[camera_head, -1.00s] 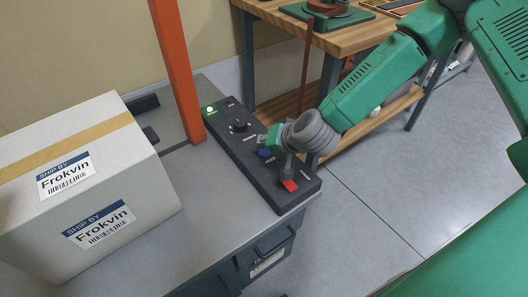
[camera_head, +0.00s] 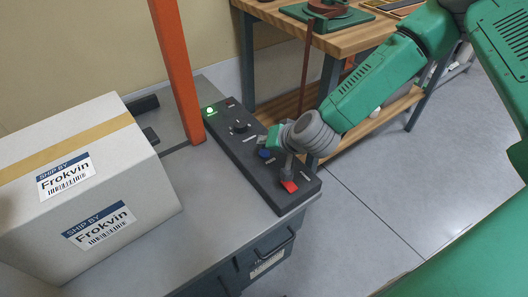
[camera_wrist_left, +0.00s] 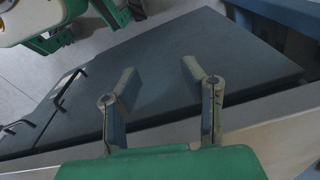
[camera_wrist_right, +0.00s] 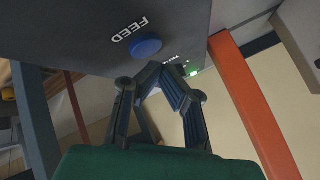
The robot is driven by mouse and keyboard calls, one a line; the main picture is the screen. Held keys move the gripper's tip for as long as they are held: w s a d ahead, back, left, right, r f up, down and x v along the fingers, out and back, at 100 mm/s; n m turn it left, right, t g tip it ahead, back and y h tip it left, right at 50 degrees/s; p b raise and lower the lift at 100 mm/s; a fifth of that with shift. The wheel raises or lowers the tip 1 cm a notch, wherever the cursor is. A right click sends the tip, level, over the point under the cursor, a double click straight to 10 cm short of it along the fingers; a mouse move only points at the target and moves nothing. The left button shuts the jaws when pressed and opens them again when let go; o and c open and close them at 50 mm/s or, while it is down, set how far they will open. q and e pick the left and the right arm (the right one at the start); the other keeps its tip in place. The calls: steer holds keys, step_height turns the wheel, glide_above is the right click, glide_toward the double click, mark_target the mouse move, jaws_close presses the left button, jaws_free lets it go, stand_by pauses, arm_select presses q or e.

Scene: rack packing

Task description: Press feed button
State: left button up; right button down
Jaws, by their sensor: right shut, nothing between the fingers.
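The blue feed button (camera_head: 265,154) sits on the dark control panel (camera_head: 222,131) at the edge of the grey machine top. In the right wrist view the blue button (camera_wrist_right: 146,46) is beside the white word FEED. My right gripper (camera_wrist_right: 153,73) is shut and empty, with its fingertips close to the button; I cannot tell whether they touch it. In the head view my right gripper (camera_head: 272,138) is just above the button, and its fingers are mostly hidden. My left gripper (camera_wrist_left: 159,69) is open and empty in the left wrist view, and out of the head view.
The panel also has a lit green lamp (camera_head: 210,111), a black knob (camera_head: 239,127) and a red switch (camera_head: 290,187). A taped Frokvin carton (camera_head: 150,190) stands at left. A wooden workbench (camera_head: 345,40) stands behind.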

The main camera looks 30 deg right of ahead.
mark_target(265, 153)
steer(key=shift+f, duration=0.35)
steer(key=shift+f+b, duration=0.35)
steer(key=shift+f, duration=0.05)
stand_by(0.6)
stand_by(0.3)
steer(key=shift+r+p, duration=0.85)
step_height(265, 153, up, 5)
steer(key=p, duration=0.4)
steer(key=shift+r+p, duration=0.1)
steer(key=shift+p, duration=0.25)
